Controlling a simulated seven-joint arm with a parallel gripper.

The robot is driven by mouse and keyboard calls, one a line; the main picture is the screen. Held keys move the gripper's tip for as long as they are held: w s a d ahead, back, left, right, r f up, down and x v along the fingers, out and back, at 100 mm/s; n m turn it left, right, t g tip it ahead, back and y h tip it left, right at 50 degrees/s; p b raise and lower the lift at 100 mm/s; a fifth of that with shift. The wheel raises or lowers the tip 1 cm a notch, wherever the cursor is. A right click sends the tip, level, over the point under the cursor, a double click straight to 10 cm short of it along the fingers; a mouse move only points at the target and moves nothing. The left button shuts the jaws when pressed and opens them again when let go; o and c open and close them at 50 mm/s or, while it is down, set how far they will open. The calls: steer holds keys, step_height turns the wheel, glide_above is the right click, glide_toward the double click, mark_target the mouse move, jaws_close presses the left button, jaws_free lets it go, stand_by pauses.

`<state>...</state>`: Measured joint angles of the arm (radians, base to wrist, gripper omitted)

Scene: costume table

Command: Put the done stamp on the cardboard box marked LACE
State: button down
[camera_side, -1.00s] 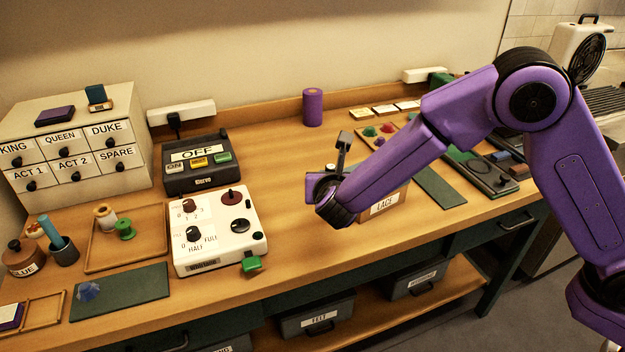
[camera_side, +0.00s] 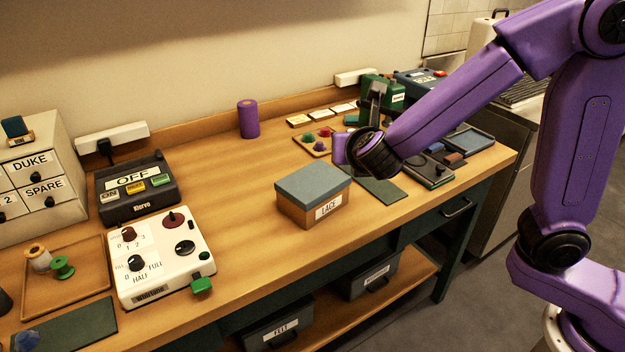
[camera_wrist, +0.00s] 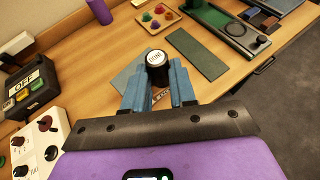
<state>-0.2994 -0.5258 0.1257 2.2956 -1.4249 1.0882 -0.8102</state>
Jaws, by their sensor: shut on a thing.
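The cardboard box marked LACE (camera_side: 313,196) stands on the table with a blue-grey lid (camera_side: 312,181) and a white label on its front. The lid also shows partly in the wrist view (camera_wrist: 127,76), beyond the fingers. My gripper (camera_wrist: 157,80) is shut on the done stamp (camera_wrist: 157,58), a black stamp with a round white lettered top. In the side view my wrist (camera_side: 375,152) is raised, up and right of the box in the picture. The fingers and stamp cannot be made out there. The stamp's underside is hidden in both views.
A white control box (camera_side: 165,257) and a black switch box marked OFF (camera_side: 137,187) stand left of the box. A dark green mat (camera_side: 377,187) and a tray of coloured pieces (camera_side: 312,141) lie to its right and behind.

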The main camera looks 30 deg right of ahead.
steer(key=s+d+r, duration=0.1)
steer(key=d, duration=0.2)
glide_above(313, 184)
steer(key=f, duration=0.9)
steer(key=shift+s+f, duration=0.25)
steer(key=shift+f, duration=0.05)
steer(key=shift+w+f, duration=0.15)
steer(key=shift+f, duration=1.55)
steer(key=c, duration=0.9)
jaws_free()
steer(key=shift+f, duration=0.1)
